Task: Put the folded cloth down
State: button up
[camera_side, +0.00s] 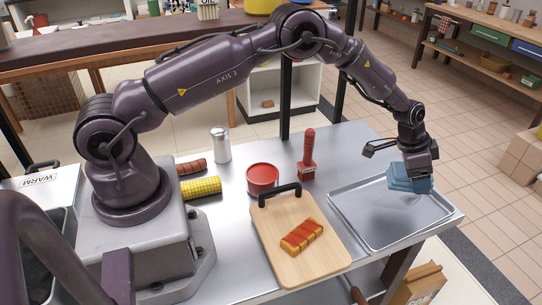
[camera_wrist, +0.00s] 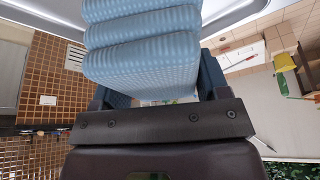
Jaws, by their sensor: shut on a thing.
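The folded cloth (camera_side: 408,178) is light blue and stacked in layers. My gripper (camera_side: 418,170) is shut on it, over the metal tray (camera_side: 372,226) at the right end of the table. I cannot tell for sure whether the cloth's underside touches the tray. In the wrist view the cloth (camera_wrist: 142,45) fills the upper middle between the fingers, its ribbed folds facing the camera. The fingertips are mostly hidden by the cloth.
Left of the tray, a cutting board (camera_side: 290,265) with a black handle holds an orange-red sliced item (camera_side: 302,237). A red-handled brush (camera_side: 308,150), a red bowl (camera_side: 262,178) and a metal shaker (camera_side: 221,145) stand behind. The tray's left part is bare.

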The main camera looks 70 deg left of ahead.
jog(key=s+a+r+n+y, duration=0.15)
jog(key=s+r, duration=0.25)
jog(key=s, duration=0.4)
jog(key=s+a+r+n, duration=0.2)
jog(key=s+r+n, duration=0.15)
jog(key=s, duration=0.45)
jog(key=s+a+r+n+y, duration=0.1)
jog(key=s+a+r, duration=0.1)
jog(key=s+r, duration=0.4)
jog(key=n+g+y, duration=0.4)
jog(key=n, duration=1.4)
send_over(254, 149)
jog(key=d, duration=0.2)
notch_tip(254, 149, down, 11)
jog(key=f, duration=0.8)
jog(key=shift+a, duration=0.25)
